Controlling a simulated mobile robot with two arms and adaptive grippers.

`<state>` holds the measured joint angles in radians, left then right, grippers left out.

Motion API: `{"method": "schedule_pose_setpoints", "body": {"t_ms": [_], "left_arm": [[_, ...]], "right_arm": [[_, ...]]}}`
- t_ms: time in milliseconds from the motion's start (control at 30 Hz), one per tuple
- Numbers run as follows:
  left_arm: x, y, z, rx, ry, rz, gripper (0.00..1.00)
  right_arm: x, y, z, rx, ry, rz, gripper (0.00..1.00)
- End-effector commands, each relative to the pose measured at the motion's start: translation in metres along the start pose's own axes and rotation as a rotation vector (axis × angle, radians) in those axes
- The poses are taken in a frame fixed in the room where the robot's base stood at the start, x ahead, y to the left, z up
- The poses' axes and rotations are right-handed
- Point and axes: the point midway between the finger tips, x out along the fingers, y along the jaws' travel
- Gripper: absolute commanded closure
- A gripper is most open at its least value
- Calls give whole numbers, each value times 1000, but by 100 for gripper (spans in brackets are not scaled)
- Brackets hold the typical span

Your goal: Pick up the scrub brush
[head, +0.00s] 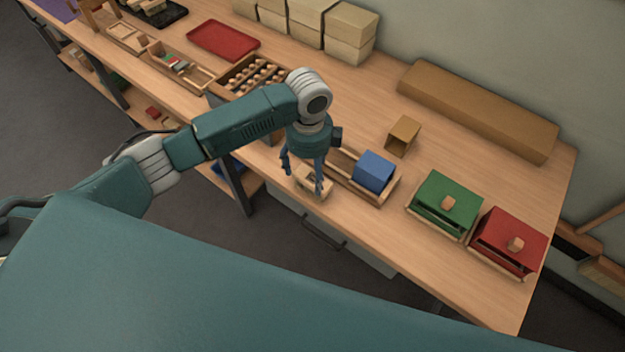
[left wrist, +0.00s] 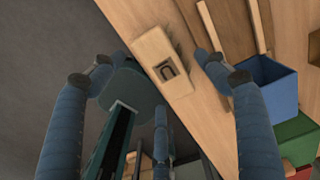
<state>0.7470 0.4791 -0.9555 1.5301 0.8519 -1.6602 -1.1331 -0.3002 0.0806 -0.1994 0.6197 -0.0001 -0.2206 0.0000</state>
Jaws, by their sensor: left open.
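A pale wooden block (head: 313,181), which looks like the scrub brush, lies on the bench near its front edge. My left gripper (head: 303,173) is open and points down just over the block. In the left wrist view its fingers (left wrist: 152,61) stand apart on either side of the block, and I see no grip on it. I cannot tell the exact gap. My right gripper is not in view.
A wooden tray (head: 343,178) with a blue box (head: 374,171) sits close to the right. Green (head: 447,203) and red (head: 508,242) boxes stand further right. A small open carton (head: 403,136) and a long cardboard box (head: 478,108) lie behind. A peg rack (head: 247,78) is left.

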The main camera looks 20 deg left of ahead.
Motion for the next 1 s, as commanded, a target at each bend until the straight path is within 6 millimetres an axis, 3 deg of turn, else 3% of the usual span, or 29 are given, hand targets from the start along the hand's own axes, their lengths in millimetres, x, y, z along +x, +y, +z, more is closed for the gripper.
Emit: {"method": "schedule_pose_setpoints", "body": {"t_ms": [133, 300, 533, 567, 800, 1000], "left_arm": [[21, 4, 0, -2, 1, 6, 26], [41, 3, 0, 0, 0, 3, 26], [44, 3, 0, 0, 0, 0, 26], [44, 3, 1, 0, 0, 0, 28], [43, 3, 1, 0, 0, 0, 76], [43, 2, 1, 0, 0, 0, 78]], "right_arm": [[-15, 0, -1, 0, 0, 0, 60], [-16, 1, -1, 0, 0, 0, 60], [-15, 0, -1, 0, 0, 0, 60], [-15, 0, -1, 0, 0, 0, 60], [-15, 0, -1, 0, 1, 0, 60], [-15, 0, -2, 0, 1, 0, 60]]}}
